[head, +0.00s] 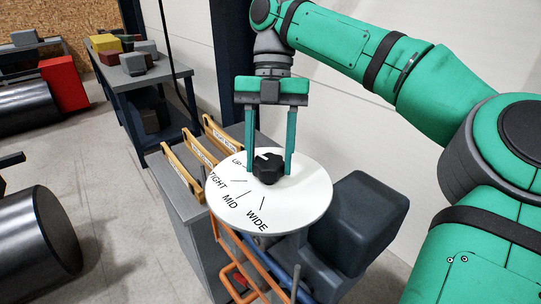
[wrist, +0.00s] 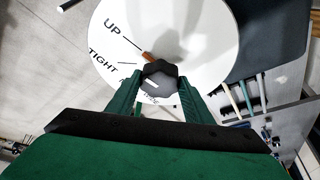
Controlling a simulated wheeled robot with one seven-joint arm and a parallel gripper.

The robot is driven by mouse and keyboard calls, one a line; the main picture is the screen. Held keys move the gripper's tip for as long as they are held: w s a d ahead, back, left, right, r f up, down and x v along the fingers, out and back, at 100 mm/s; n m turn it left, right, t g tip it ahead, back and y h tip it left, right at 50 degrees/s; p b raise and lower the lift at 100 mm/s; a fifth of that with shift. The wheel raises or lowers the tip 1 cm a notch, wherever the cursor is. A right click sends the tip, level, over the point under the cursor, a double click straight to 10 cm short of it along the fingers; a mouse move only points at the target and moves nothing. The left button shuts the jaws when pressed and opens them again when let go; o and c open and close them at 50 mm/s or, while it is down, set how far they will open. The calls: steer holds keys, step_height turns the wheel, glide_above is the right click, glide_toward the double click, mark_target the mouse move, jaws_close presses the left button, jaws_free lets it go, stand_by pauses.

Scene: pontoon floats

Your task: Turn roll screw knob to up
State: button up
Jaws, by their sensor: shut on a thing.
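A black lobed knob (head: 267,167) sits in the upper part of a round white dial plate (head: 300,200). The plate carries the words UP, TIGHT, MID and WIDE, each with a short black line. My gripper (head: 270,172) comes down from above with one green finger on each side of the knob and is shut on it. In the wrist view the knob (wrist: 160,72) lies between the fingertips. An orange-brown mark (wrist: 148,57) at its edge lies close to the inner end of the UP line.
Wooden-framed labelled pieces (head: 198,150) stand on the grey bench left of the dial. A dark grey block (head: 357,225) is at its right, orange rails (head: 255,262) below. A table with coloured blocks (head: 135,65) stands behind.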

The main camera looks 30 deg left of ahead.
stand_by(0.4)
steer(key=o, duration=1)
steer(key=shift+o, duration=0.2)
